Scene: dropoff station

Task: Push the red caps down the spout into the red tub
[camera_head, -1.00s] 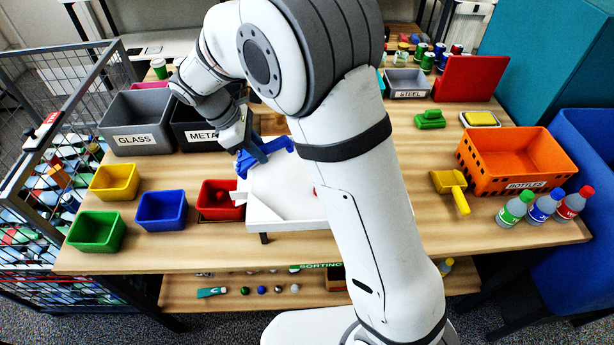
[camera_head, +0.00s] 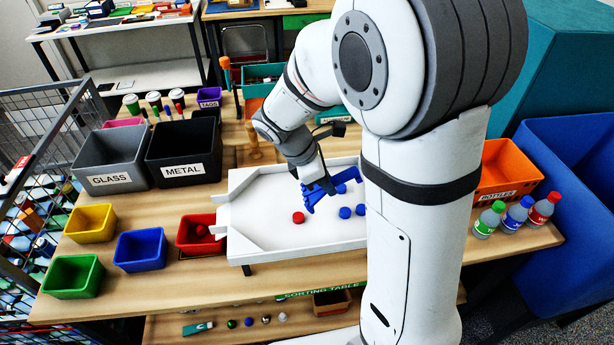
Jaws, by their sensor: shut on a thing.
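My gripper (camera_head: 322,183) is shut on a blue tool (camera_head: 309,200) with a broad, toothed-looking end, held over or on the white tray (camera_head: 262,246). Whether the tool touches the tray floor I cannot tell. One red cap (camera_head: 298,217) lies in the tray, just left of and nearer than the tool. Several blue caps (camera_head: 345,212) lie to the right of the tool. The tray's spout (camera_head: 221,214) is at its left end, beside the red tub (camera_head: 186,248). The tub has red caps (camera_head: 203,231) inside. My arm hides the tray's right end.
Yellow (camera_head: 90,235), blue (camera_head: 141,265) and green (camera_head: 72,290) tubs stand left of the red one. Bottles (camera_head: 518,214) and an orange crate (camera_head: 506,188) are at right.

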